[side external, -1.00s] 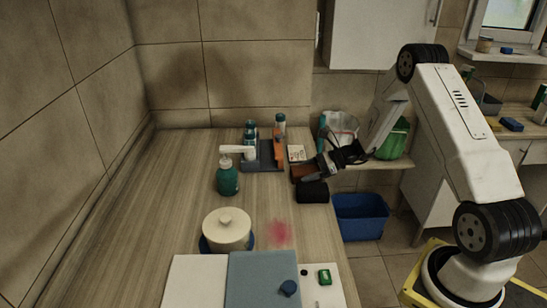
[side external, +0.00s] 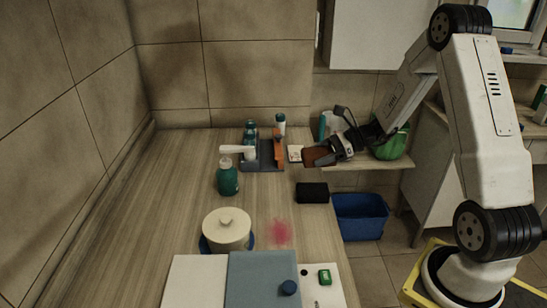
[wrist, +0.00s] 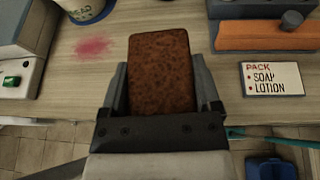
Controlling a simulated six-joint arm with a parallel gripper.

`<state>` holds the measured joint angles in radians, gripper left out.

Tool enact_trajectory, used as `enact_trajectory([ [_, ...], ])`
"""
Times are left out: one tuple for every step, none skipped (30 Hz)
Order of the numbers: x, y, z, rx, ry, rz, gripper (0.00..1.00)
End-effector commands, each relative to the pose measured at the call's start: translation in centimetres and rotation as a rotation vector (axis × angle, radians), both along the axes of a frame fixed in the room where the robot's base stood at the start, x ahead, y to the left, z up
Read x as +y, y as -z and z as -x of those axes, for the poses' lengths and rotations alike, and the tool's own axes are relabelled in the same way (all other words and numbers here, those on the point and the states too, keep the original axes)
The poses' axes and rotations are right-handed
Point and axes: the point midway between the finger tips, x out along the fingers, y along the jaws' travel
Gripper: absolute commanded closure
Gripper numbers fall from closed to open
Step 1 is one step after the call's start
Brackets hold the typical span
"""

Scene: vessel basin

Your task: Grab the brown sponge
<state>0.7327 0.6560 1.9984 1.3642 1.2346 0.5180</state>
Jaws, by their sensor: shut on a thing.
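The brown sponge (wrist: 160,70) is between the two fingers of my gripper (wrist: 165,92) in the wrist view. It is a flat, speckled brown block. In the side external view my gripper (side external: 328,152) is shut on the brown sponge (side external: 316,156) and holds it above the right edge of the counter, clear of the surface. The sponge's lower end is hidden by the gripper in the wrist view.
A black block (side external: 312,192) lies at the counter's right edge, with a blue bin (side external: 361,216) beside it. A pack card (wrist: 271,78) lies near an orange item (wrist: 262,37).

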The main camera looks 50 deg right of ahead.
Motion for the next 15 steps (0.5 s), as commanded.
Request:
enact_trajectory([
  [0.2, -0.6, 0.8, -0.001, 0.002, 0.000, 0.73],
  [0.4, -0.8, 1.4, 0.002, 0.002, 0.000, 0.73],
  [0.6, -1.1, 2.1, 0.001, 0.001, 0.000, 0.73],
  [0.7, -1.3, 2.6, 0.001, 0.002, 0.001, 0.73],
  [0.8, -1.6, 3.1, 0.000, 0.002, 0.001, 0.73],
  [1.0, -1.9, 3.7, 0.000, 0.002, 0.001, 0.73],
  [1.1, -2.1, 4.2, 0.000, 0.002, 0.001, 0.73],
  [1.3, -2.2, 4.6, 0.001, 0.002, 0.001, 0.73],
  [1.4, -2.5, 5.2, 0.000, 0.002, 0.001, 0.73],
  [1.5, -2.7, 5.6, 0.001, 0.001, 0.000, 0.73],
  [1.6, -2.9, 5.9, 0.000, 0.002, 0.001, 0.73],
  [1.8, -3.1, 6.4, 0.000, 0.002, 0.000, 0.73],
  [1.9, -3.2, 6.7, 0.000, 0.002, 0.000, 0.73],
  [1.9, -3.3, 7.0, -0.001, 0.002, 0.000, 0.73],
  [2.1, -3.5, 7.4, 0.000, 0.001, 0.000, 0.73],
])
